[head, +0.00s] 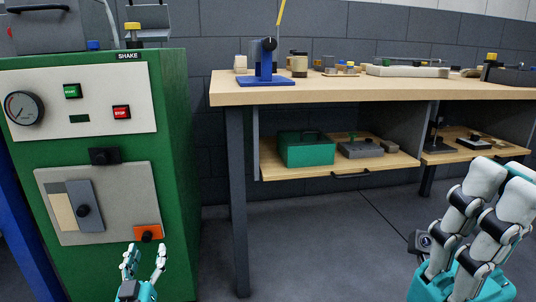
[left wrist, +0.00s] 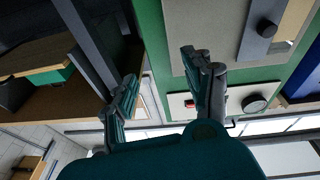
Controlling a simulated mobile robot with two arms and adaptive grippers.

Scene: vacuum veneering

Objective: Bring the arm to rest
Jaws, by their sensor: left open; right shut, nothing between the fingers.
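My left gripper (head: 144,262) is low in front of the green machine cabinet (head: 176,140) in the head view. Its teal and grey fingers are apart with nothing between them. The left wrist view shows the same open gripper (left wrist: 158,78) with the cabinet front beyond it, turned upside down.
The cabinet carries a gauge (head: 24,107), a green button (head: 72,91) and a red stop button (head: 121,112). A wooden workbench (head: 330,91) with tools on top stands to the right. A teal box (head: 305,149) sits on its shelf. Floor between is clear.

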